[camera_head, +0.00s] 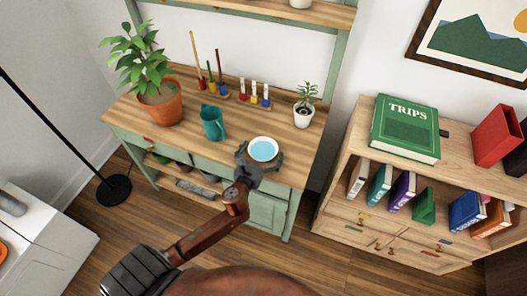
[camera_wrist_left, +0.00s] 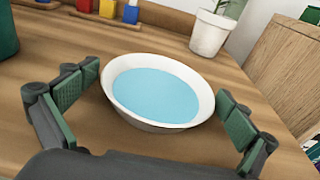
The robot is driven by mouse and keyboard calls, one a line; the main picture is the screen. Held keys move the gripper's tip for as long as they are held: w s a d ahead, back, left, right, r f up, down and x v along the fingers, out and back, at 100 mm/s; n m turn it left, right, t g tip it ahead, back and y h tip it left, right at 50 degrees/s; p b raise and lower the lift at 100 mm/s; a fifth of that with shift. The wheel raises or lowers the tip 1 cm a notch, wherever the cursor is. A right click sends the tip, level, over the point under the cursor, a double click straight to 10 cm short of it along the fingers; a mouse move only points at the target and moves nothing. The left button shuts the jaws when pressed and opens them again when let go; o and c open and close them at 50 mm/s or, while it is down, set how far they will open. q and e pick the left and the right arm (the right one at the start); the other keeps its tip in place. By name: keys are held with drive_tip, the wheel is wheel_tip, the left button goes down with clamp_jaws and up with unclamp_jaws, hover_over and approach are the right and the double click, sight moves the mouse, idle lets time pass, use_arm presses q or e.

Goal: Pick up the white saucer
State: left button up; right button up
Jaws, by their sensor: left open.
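The white saucer (camera_head: 262,149) has a pale blue inside and sits on the wooden tabletop (camera_head: 200,93) near its front right. In the left wrist view the saucer (camera_wrist_left: 157,92) lies ahead, between the two spread fingers. My left gripper (camera_head: 259,158) is open around the near part of the saucer, its fingers one on each side. In the left wrist view the gripper (camera_wrist_left: 148,112) shows a gap between each green finger pad and the rim. My right gripper is not in view.
A teal cup (camera_head: 212,122) stands left of the saucer. A small white potted plant (camera_head: 303,114) stands behind right. Small red, yellow and blue bottles (camera_head: 254,97) stand behind. A large orange-potted plant (camera_head: 160,103) is at left. A wooden bookcase (camera_head: 345,155) stands at right.

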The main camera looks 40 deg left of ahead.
use_arm(q)
drive_tip(key=shift+c, duration=0.6)
drive_tip(key=c, duration=1.1)
drive_tip(key=shift+c, duration=0.2)
